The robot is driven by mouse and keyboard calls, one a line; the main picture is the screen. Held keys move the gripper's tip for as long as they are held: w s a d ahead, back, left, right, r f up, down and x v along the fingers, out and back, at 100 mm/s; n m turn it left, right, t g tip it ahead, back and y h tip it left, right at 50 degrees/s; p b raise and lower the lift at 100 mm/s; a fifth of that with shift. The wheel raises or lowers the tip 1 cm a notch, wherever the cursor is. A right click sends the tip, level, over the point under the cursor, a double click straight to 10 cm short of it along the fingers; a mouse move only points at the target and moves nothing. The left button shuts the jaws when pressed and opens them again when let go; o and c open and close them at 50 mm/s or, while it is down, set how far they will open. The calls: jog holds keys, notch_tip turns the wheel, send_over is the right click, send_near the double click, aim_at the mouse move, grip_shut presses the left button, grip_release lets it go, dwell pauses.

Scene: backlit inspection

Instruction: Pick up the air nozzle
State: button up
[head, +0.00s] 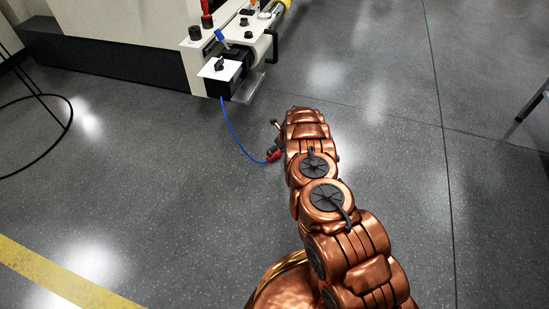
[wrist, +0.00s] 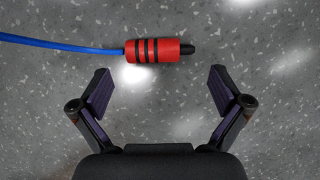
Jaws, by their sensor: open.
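The air nozzle (wrist: 158,50) is a red cylinder with black bands and a black tip, with a blue hose (wrist: 60,45) running from its left end. In the wrist view it lies sideways on the grey floor, tip to the right. My gripper (wrist: 160,88) is open and empty, its two fingers apart just below the nozzle in the picture and not touching it. In the head view the nozzle (head: 273,155) shows as a small red piece beside the far end of my arm, which partly hides it. My gripper is mostly hidden there.
The blue hose (head: 233,132) runs up to a black and white box (head: 221,75) on a pale machine (head: 140,25). A black ring-based stand (head: 62,128) is at left, and a table leg (head: 530,105) at right. The floor around the nozzle is clear.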

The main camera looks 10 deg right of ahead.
aim_at(276, 153)
jog(key=b+x, duration=0.2)
jog(key=x, duration=0.2)
jog(key=shift+s+f+b, duration=0.1)
jog(key=shift+f+b, duration=0.05)
jog(key=shift+b, duration=0.2)
jog(key=shift+w+f, duration=0.25)
jog(key=shift+f, duration=0.1)
jog(key=c, duration=1.4)
notch_tip(276, 153, up, 4)
jog(key=shift+f+p, duration=0.1)
jog(key=shift+p, duration=1)
jog(key=shift+s+a+p, duration=0.1)
jog(key=shift+s+p, duration=0.2)
jog(key=shift+s, duration=0.8)
jog(key=shift+s+a+r+p, duration=0.1)
jog(key=shift+s+r+p, duration=0.1)
jog(key=shift+s, duration=2.1)
jog(key=shift+s+d+r+p, duration=0.1)
jog(key=shift+s+r, duration=0.15)
jog(key=shift+s, duration=2)
jog(key=shift+s+a+r+p, duration=0.1)
jog(key=shift+s+r, duration=0.1)
jog(key=shift+s, duration=2.1)
